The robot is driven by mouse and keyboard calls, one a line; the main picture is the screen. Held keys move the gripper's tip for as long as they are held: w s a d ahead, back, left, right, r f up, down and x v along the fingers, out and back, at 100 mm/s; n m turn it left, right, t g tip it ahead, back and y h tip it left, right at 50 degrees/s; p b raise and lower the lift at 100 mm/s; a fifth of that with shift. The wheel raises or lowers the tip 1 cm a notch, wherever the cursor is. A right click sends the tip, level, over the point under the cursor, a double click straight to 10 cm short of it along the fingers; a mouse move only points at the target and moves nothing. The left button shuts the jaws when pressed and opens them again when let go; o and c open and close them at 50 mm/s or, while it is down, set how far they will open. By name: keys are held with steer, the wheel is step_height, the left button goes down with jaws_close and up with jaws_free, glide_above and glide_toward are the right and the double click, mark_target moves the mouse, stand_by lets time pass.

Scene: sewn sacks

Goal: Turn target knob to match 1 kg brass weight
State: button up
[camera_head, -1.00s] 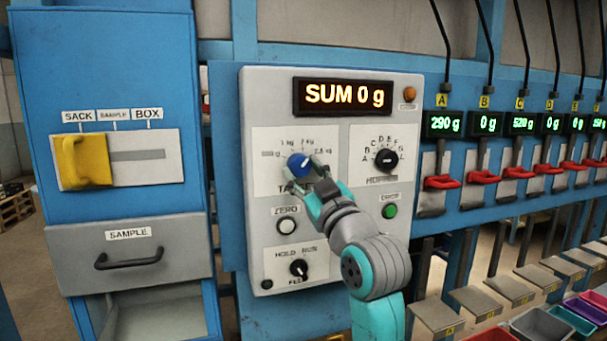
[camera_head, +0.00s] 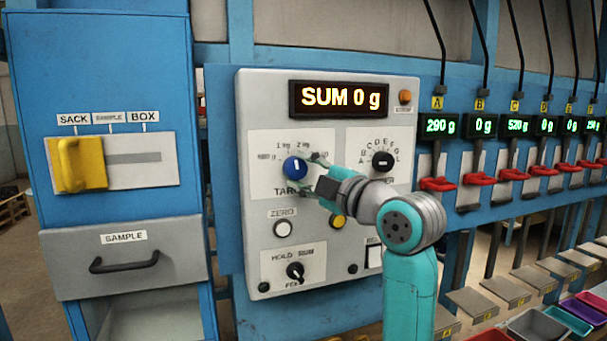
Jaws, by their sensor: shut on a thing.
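The blue target knob (camera_head: 295,167) is on the left dial plate of the grey control panel (camera_head: 258,225). Its white mark points roughly upward, between the 1 kg and 2 kg labels; the exact setting is too small to tell. My gripper (camera_head: 304,172) comes from the right and is shut on this knob, with its fingers at the knob's edge. The gripper and wrist cover part of the scale on the right and the end of the lettering below the knob. No brass weight is in view.
The orange display (camera_head: 345,98) reads SUM 0 g. A selector knob (camera_head: 383,161) is close above my wrist. The ZERO button (camera_head: 283,229) and HOLD knob (camera_head: 295,271) are below. A yellow slider handle (camera_head: 82,165) is at left; red levers (camera_head: 437,184) are at right.

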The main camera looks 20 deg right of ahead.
steer(key=shift+n+g, duration=0.3)
steer(key=shift+n, duration=0.4)
steer(key=o, duration=1.2)
steer(key=shift+c, duration=0.2)
steer(key=r+v, duration=0.1)
steer(key=v, duration=1.1)
steer(key=shift+f, duration=0.35)
steer(key=shift+f, duration=0.1)
